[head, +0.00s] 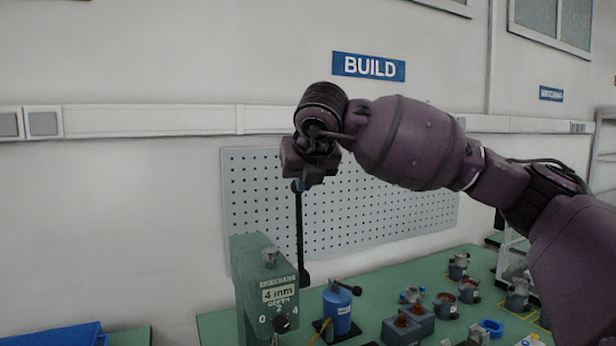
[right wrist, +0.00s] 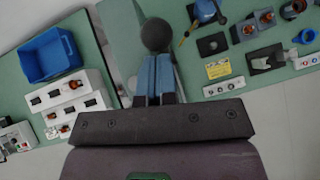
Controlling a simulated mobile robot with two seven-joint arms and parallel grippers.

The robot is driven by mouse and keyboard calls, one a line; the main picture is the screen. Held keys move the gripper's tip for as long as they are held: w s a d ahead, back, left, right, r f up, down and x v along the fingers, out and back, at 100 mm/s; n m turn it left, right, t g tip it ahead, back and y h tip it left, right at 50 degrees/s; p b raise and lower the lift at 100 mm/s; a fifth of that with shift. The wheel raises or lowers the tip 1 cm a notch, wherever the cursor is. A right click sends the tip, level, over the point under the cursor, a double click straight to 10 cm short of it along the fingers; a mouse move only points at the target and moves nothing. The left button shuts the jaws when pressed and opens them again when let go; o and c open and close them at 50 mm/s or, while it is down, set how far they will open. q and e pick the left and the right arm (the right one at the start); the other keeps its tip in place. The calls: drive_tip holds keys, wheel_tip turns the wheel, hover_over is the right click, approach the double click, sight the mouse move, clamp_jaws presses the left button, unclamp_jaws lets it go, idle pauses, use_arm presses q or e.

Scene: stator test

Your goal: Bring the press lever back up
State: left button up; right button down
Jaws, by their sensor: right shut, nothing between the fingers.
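The green press (head: 265,290) stands at the lower left of the head view, with a "4 mm" label and a dial on it. Its black lever (head: 299,235) stands nearly upright at the press's right side. My right gripper (head: 297,186) points down at the lever's upper end. In the right wrist view its blue fingers (right wrist: 157,78) are shut together with nothing between them. The dark round knob (right wrist: 157,36) shows just beyond the fingertips. I cannot tell whether they touch. My left gripper is not in view.
A blue device with a black handle (head: 338,308) stands right of the press on the green bench. Several small grey and red parts lie farther right. A blue bin (right wrist: 48,55) shows in the right wrist view. A pegboard (head: 400,208) hangs behind.

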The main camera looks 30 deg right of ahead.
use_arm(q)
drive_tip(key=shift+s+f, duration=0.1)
use_arm(e)
drive_tip(key=shift+w+d, duration=0.1)
drive_tip(key=shift+w, duration=0.15)
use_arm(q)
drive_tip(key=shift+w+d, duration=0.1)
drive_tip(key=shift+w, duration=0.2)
use_arm(e)
drive_tip(key=shift+w, duration=1.15)
